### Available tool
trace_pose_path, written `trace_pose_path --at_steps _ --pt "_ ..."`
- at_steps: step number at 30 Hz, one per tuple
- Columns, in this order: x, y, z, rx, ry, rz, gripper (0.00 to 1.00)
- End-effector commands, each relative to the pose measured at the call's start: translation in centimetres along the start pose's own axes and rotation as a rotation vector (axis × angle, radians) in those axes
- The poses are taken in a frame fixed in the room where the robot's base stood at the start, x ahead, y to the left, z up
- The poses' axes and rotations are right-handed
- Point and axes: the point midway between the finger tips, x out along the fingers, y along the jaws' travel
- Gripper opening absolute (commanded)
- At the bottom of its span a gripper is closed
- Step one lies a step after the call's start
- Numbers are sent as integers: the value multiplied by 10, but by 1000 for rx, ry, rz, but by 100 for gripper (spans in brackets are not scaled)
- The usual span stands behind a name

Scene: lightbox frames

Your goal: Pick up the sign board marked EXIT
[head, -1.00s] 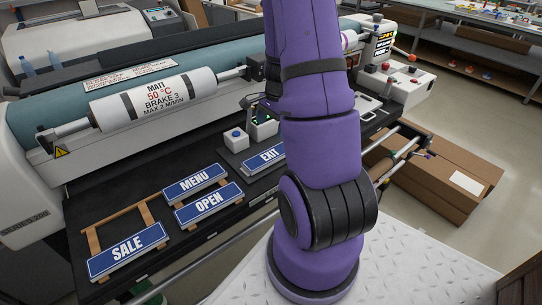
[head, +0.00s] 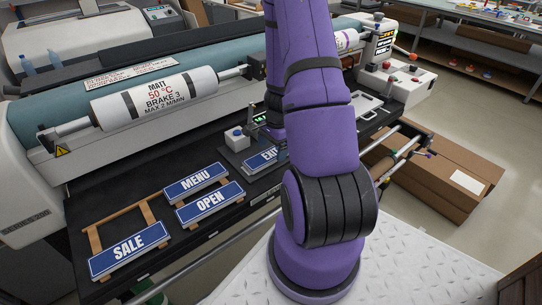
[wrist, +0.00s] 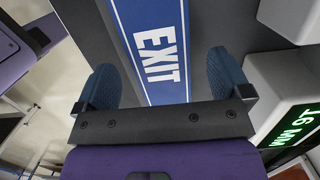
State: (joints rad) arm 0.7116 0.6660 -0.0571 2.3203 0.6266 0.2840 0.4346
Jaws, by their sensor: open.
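The blue EXIT sign board (head: 266,160) lies on a dark grey plate on the machine's black bed, in the head view. My arm hides its right part. In the wrist view the EXIT board (wrist: 155,50) shows white letters and a white border, and runs between the two blue fingertips. My gripper (wrist: 163,80) is open, with one finger on each side of the board and a gap on both sides. Its height above the board is hard to tell. The gripper is mostly hidden behind my arm in the head view.
Boards marked MENU (head: 195,183), OPEN (head: 209,203) and SALE (head: 130,249) lie to the left on wooden slats. A green-lit display box (wrist: 292,105) stands beside the gripper.

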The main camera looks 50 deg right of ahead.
Motion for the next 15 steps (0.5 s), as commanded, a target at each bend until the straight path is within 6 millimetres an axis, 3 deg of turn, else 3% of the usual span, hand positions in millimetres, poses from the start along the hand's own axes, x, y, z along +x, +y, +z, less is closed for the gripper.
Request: trace_pose_path --at_steps 4,13,15 --pt "13 0 0 2 -1 1 96" --pt "15 0 0 1 1 -1 96" --pt "15 0 0 1 1 -1 80"
